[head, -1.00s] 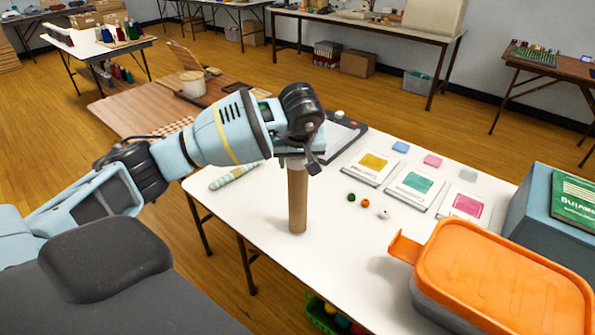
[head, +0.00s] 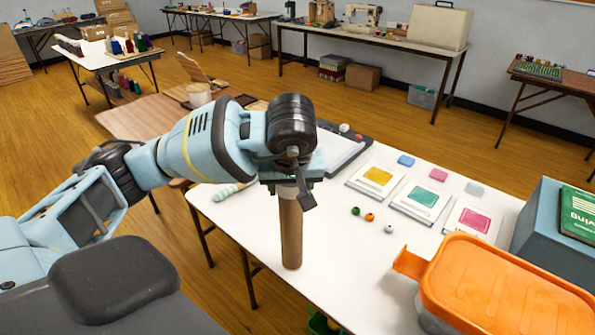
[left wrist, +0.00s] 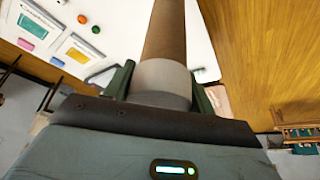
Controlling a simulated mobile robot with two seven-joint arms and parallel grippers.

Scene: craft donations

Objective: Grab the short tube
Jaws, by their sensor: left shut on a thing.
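A brown cardboard tube (head: 291,228) hangs upright below my left gripper (head: 290,188), over the white table (head: 330,270) near its front left part. My left gripper is shut on the tube's upper end. In the left wrist view, the tube (left wrist: 166,32) runs away from between the two dark green fingers (left wrist: 163,88), and its near end is pale grey. I cannot tell whether its lower end touches the table. My right gripper is not in view.
A mint striped roll (head: 230,190) lies left of the tube. Small beads (head: 370,217) and colored sample cards (head: 420,197) lie to the right. An orange-lidded box (head: 510,290) and a blue box (head: 545,215) stand at the right. A clipboard-like tablet (head: 345,150) lies behind.

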